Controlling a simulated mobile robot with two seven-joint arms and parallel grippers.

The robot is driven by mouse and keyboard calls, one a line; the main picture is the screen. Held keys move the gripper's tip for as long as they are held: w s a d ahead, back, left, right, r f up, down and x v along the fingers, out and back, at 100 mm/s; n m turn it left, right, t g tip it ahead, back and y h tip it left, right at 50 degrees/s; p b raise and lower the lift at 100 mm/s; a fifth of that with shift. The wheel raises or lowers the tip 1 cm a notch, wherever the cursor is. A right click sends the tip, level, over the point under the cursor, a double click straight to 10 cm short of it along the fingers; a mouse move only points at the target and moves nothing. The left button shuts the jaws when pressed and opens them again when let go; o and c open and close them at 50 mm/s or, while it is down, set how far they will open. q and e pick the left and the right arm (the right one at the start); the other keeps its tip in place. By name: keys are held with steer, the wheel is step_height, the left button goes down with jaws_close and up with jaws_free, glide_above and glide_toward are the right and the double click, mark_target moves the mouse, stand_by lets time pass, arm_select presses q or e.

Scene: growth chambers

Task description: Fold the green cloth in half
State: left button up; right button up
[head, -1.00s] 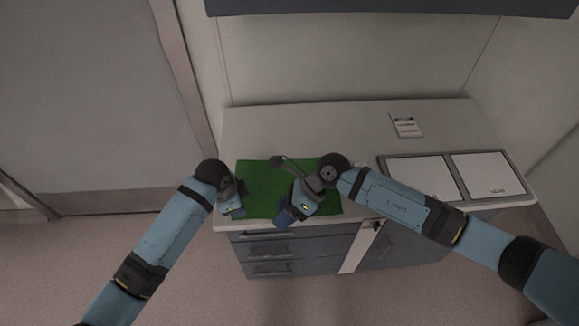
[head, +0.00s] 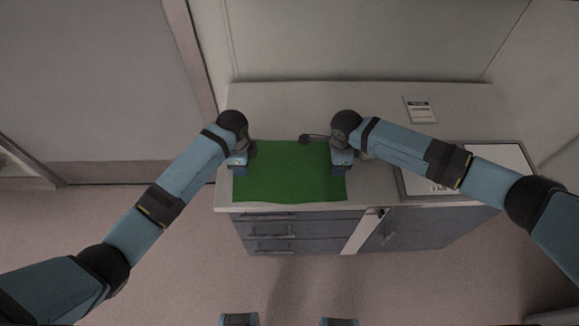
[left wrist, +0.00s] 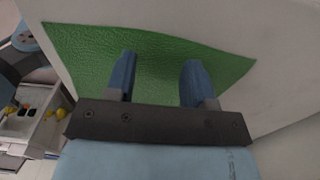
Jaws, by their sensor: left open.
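The green cloth (head: 290,178) lies flat and spread out on the white counter, reaching its front edge. My left gripper (head: 237,170) is at the cloth's left side, toward the far corner. In the left wrist view, its two blue fingers (left wrist: 158,78) stand apart over the cloth (left wrist: 75,55), with green showing between them. I cannot tell whether they touch it. My right gripper (head: 341,170) is at the cloth's right edge, about level with the left one. Its fingers point down and are too small to read as open or shut.
A white card (head: 420,108) lies at the counter's back right. A grey-framed white panel (head: 480,160) is partly behind my right arm. The counter behind the cloth (head: 290,105) is clear.

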arm_select(q)
steer(key=shift+f, duration=0.3)
arm_select(e)
steer(key=shift+f, duration=0.25)
arm_select(q)
steer(key=shift+f, duration=0.25)
arm_select(e)
steer(key=shift+f, duration=0.25)
arm_select(q)
steer(key=shift+r, duration=0.1)
steer(key=shift+c, duration=0.7)
arm_select(e)
steer(key=shift+r, duration=0.1)
steer(key=shift+c, duration=0.7)
arm_select(q)
jaws_close()
arm_select(e)
jaws_close()
steer(key=shift+r, duration=0.1)
